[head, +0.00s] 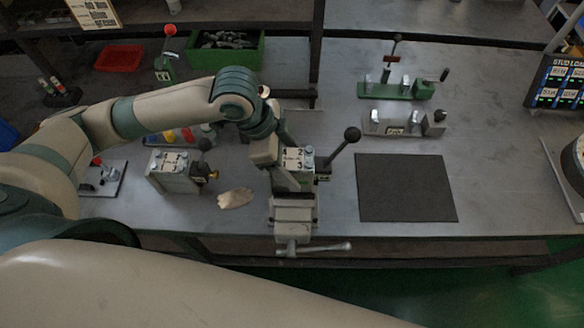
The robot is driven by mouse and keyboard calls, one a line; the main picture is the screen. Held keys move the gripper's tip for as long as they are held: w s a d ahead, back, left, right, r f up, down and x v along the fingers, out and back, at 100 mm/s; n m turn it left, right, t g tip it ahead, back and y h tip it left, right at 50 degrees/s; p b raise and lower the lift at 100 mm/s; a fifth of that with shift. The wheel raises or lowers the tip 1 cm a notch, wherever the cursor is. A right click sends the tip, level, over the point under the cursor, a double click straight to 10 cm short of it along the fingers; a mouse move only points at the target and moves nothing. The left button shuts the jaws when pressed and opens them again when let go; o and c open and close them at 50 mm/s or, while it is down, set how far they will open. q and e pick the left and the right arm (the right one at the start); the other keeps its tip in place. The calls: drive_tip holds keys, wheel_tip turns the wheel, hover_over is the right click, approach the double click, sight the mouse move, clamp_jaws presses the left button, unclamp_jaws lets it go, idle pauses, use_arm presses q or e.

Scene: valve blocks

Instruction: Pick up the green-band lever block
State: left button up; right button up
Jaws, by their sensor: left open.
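A lever block with a numbered white top plate (297,158) stands at the vise (293,214), its black-knobbed lever (343,147) leaning up to the right. A dark greenish part seems to show below its plate, but the band is not clear. A second lever block (172,170) stands to the left, with a black knob and a brass fitting; no green band is clear on it. My left gripper (266,160) is open, pointing down right beside the left side of the block at the vise. Its fingertips are partly hidden, and I cannot tell whether they touch the block. My right gripper is out of view.
A dark mat (405,188) lies right of the vise. Two clamp fixtures, one green (397,90) and one grey (401,123), stand behind it. A glove (235,198) lies left of the vise. A green crate (226,52) and red tray (119,58) are at the back.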

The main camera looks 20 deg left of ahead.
use_arm(q)
drive_tip(key=shift+f, duration=0.1)
drive_tip(key=shift+c, duration=0.4)
clamp_jaws()
drive_tip(key=shift+w+r, duration=0.1)
drive_tip(key=shift+r, duration=0.1)
drive_tip(key=shift+r, duration=0.4)
drive_tip(key=shift+r+b, duration=0.95)
drive_tip(key=shift+r, duration=3.55)
